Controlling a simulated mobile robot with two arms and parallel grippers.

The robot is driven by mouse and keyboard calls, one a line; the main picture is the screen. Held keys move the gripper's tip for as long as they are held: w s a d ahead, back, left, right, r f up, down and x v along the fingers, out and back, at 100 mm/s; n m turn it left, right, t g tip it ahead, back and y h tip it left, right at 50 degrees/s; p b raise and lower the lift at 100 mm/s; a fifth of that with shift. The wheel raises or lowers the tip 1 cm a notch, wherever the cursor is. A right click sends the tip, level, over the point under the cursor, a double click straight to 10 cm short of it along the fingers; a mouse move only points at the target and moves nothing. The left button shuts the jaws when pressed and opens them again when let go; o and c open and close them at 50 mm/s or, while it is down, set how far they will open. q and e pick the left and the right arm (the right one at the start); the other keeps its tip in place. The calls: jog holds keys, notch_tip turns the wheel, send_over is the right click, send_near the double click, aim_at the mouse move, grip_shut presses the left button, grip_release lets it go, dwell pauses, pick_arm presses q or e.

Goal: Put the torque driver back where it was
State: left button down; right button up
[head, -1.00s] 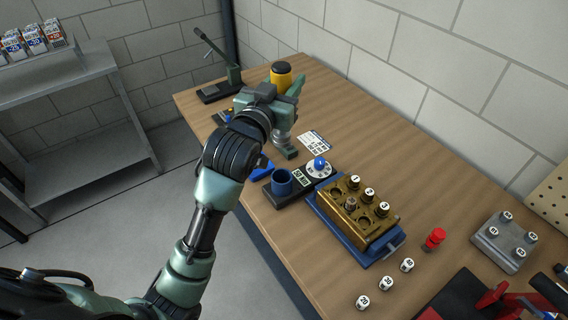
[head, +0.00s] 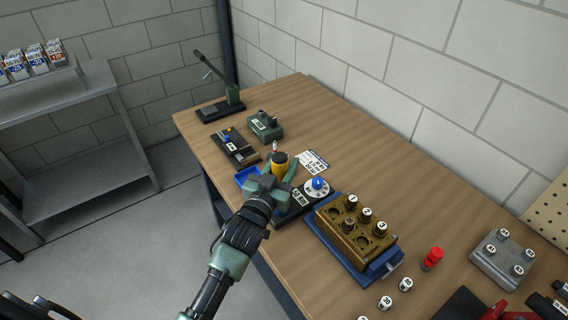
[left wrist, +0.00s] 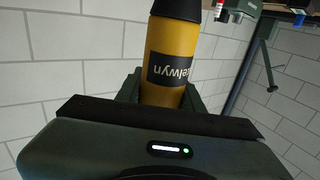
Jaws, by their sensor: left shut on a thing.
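The torque driver (head: 280,168) is yellow with a black cap and stands roughly upright in my left gripper (head: 277,175). The gripper is shut around its yellow body. In the left wrist view the driver (left wrist: 167,65) shows its yellow barrel with a dark lettered label between the fingers. In the head view the gripper is over the left end of a black base (head: 297,207) with a white dial and blue knob (head: 318,184). The blue cup on that base is hidden behind my gripper, so I cannot tell whether the driver's lower end is in it.
A brass block (head: 357,236) with numbered plugs sits on a blue tray (head: 391,265) to the right. A blue bin (head: 246,175) is close on the left. Behind are a green box (head: 266,127), a lever press (head: 228,100) and a white card (head: 312,161).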

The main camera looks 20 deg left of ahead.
dwell(0.3)
pick_arm(q)
jog(key=c, duration=0.9)
grip_release()
jog(key=shift+f, duration=0.2)
jog(key=shift+r, duration=0.2)
jog(key=shift+s+f, duration=0.2)
jog(key=shift+s, duration=0.2)
jog(key=s+a+b, duration=0.1)
jog(key=s+b, duration=0.1)
jog(key=s, duration=0.9)
jog(key=shift+s+r+b, duration=0.15)
jog(key=shift+b, duration=0.2)
